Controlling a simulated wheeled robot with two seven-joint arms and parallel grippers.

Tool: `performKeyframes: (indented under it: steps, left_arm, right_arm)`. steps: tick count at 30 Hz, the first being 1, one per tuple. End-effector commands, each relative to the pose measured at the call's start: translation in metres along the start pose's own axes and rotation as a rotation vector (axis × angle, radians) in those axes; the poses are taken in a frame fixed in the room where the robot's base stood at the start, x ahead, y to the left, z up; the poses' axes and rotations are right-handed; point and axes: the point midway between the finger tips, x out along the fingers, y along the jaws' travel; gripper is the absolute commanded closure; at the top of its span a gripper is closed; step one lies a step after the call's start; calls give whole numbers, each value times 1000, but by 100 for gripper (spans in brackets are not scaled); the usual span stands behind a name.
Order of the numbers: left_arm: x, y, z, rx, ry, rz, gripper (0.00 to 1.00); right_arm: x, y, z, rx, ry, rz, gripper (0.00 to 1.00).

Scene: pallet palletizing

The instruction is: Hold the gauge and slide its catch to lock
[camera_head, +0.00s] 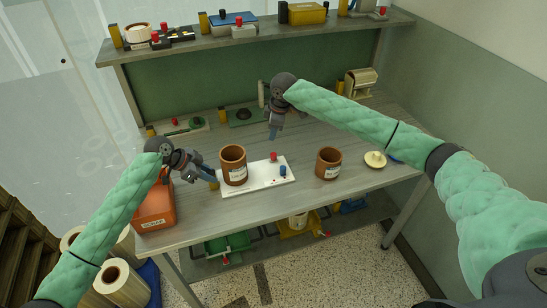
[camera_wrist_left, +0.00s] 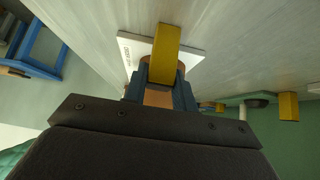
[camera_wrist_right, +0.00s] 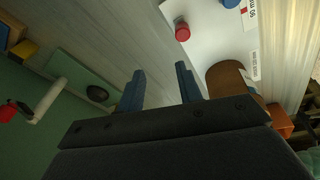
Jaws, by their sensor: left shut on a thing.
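A white plate (camera_head: 258,185) lies on the bench and carries a red knob (camera_head: 273,157) and a blue knob (camera_head: 283,171); I cannot tell for certain that it is the gauge. A yellow post (camera_head: 214,184) stands at its left end. My left gripper (camera_head: 207,173) is shut on this post, which shows between its blue fingers in the left wrist view (camera_wrist_left: 167,48). My right gripper (camera_head: 273,132) is open and empty above the bench, behind the plate. In the right wrist view the red knob (camera_wrist_right: 182,30) is beyond its fingers. I cannot make out which part is the catch.
A brown cup (camera_head: 233,167) stands at the plate's left part, and another brown cup (camera_head: 328,163) to its right. An orange bin (camera_head: 153,211) is at the left edge. A green base with a black dome (camera_head: 243,115) lies behind.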

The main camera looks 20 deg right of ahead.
Motion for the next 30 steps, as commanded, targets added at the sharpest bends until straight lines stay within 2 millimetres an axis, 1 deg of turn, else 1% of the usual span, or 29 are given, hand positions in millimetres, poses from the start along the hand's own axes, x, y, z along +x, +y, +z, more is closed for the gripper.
performKeyframes:
  steps: [3,6,11,17,23,30]
  left_arm:
    - [0,0,1,-1,-1,0,100]
    - [0,0,1,-1,-1,0,100]
    - [1,0,1,-1,-1,0,100]
    - [1,0,1,-1,-1,0,100]
    - [1,0,1,-1,-1,0,100]
    - [0,0,1,-1,-1,0,100]
  right_arm:
    - [5,-16,0,-52,-95,-69,65]
    - [8,-24,3,-77,-148,-107,65]
    - [10,-30,5,-94,-184,-134,65]
    - [18,-32,7,-95,-185,-135,65]
    - [36,-34,10,-95,-185,-135,65]
    - [63,-38,15,-95,-183,-136,65]
